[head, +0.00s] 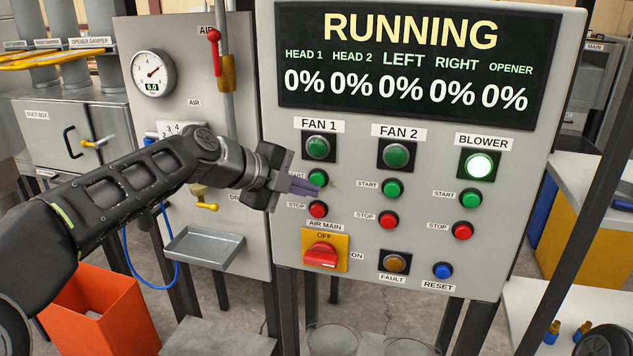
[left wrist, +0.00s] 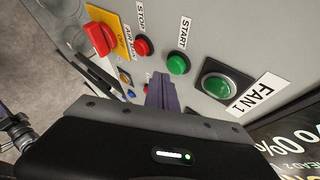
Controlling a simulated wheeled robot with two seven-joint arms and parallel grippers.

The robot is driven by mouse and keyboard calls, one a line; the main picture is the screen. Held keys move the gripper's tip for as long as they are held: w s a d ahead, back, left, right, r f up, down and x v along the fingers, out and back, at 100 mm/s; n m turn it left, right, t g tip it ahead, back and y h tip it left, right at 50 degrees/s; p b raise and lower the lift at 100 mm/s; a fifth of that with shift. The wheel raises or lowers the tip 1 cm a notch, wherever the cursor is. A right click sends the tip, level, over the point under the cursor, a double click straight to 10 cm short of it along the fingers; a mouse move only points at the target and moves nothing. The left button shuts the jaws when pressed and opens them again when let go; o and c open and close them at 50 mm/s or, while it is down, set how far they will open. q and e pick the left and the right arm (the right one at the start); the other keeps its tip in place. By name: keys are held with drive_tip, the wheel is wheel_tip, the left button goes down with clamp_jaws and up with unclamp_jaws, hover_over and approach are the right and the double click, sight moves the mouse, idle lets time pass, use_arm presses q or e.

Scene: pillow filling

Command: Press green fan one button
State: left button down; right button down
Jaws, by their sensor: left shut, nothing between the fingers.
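The green fan one start button (head: 318,178) sits on the grey control panel under the FAN 1 lamp (head: 317,148), which looks unlit. My left gripper (head: 316,190) is shut and empty, its fingertips at the lower left of the start button in the head view. I cannot tell from there whether they touch. In the left wrist view the start button (left wrist: 178,64) lies beyond the shut fingertips (left wrist: 163,80), with a gap visible in the picture. The red fan one stop button (head: 318,209) is just below. My right gripper is not in view.
The red AIR MAIN switch (head: 321,254) is below the stop button. Fan 2 start (head: 392,188) and blower start (head: 471,199) are to the right. The blower lamp (head: 479,165) is lit. The display (head: 418,60) reads RUNNING. A metal tray (head: 203,248) juts out at left.

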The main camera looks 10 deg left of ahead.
use_arm(q)
drive_tip(key=shift+w, duration=0.1)
idle(0.5)
drive_tip(key=shift+w, duration=0.3)
drive_tip(key=shift+w+d, duration=0.1)
drive_tip(key=shift+w, duration=0.4)
idle(0.7)
drive_tip(key=shift+b, duration=0.35)
drive_tip(key=shift+s+b, duration=0.9)
drive_tip(key=shift+b, duration=0.15)
